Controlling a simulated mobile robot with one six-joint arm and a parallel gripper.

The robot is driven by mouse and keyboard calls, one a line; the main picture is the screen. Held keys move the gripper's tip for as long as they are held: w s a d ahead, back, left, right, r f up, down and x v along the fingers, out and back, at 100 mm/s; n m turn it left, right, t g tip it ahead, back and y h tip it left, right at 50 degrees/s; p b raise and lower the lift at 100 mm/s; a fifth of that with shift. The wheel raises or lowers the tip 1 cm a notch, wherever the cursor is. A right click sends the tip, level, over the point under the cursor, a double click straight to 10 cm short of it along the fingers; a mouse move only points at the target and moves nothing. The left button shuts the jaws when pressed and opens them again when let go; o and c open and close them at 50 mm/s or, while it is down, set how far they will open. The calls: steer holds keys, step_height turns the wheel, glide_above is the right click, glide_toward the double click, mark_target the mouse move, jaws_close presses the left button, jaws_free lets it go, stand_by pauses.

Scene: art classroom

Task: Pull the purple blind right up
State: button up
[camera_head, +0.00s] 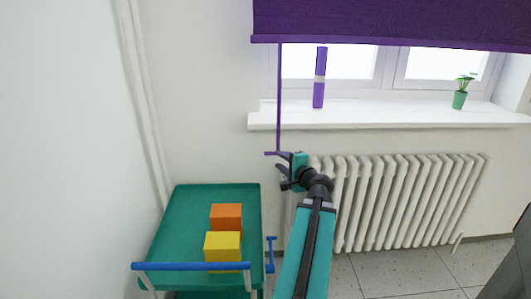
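The purple blind (390,22) hangs over the upper part of the window, its bottom bar level with the upper panes. A purple cord (279,100) hangs straight down from near the bar's left end. It ends in a short purple crossbar handle (271,153) just below the sill. My gripper (281,163) is right at this handle, its dark fingers pointing left. The fingers are small and overlap the handle's right part, so I cannot tell whether they are closed on it.
A white radiator (400,200) stands below. A green trolley (180,225) with an orange block (226,217) and a yellow block (222,246) stands at the lower left.

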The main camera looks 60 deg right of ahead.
steer(key=shift+w, duration=0.15)
steer(key=x, duration=1.3)
steer(key=shift+w+d, duration=0.2)
steer(key=shift+f, duration=0.1)
jaws_close()
